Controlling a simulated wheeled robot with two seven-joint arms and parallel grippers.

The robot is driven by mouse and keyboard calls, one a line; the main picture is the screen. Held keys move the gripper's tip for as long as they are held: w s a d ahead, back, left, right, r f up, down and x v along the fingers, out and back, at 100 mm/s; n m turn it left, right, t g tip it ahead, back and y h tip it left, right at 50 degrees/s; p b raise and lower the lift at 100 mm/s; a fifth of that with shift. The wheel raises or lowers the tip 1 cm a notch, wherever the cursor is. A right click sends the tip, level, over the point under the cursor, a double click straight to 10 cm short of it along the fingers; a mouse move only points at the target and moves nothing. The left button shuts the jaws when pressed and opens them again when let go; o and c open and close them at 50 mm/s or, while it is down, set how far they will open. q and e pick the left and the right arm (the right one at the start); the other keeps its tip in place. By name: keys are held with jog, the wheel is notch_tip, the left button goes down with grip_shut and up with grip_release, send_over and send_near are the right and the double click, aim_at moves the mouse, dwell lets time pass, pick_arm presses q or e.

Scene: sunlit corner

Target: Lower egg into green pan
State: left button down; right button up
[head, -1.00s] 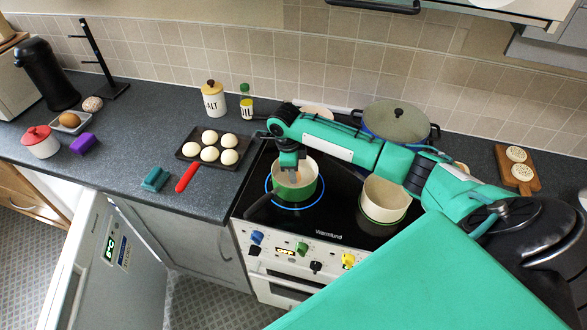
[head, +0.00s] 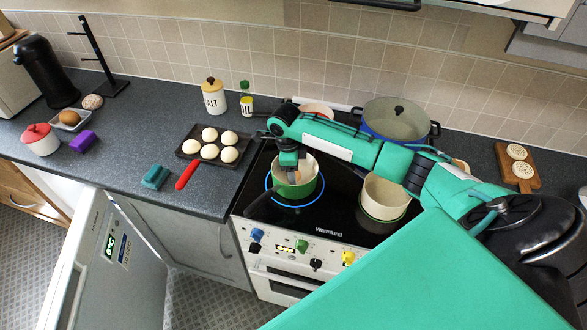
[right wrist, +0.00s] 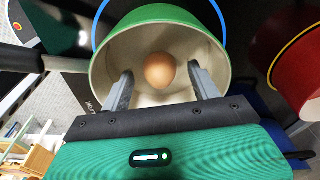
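The green pan (head: 294,190) sits on the blue-ringed left burner, its dark handle pointing front left. It also shows in the right wrist view (right wrist: 98,72), with a cream inside. A brown egg (right wrist: 160,72) lies inside the pan, seen between my fingers. My right gripper (right wrist: 160,78) is open, its fingers pointing into the pan, with a visible gap on each side of the egg. In the head view my right gripper (head: 291,166) is over the pan and hides part of its inside. My left gripper is not in view.
A cream pan (head: 382,198) stands right of the green pan, with a large lidded blue pot (head: 392,128) behind. Salt jar (head: 214,98) and oil bottle (head: 246,102) stand at the back.

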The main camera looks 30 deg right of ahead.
jog(key=shift+r, duration=0.45)
notch_tip(320, 180, up, 13)
jog(key=w+a+b, duration=0.1)
jog(key=b, duration=0.1)
jog(key=shift+a+f, duration=0.1)
jog(key=shift+a, duration=0.05)
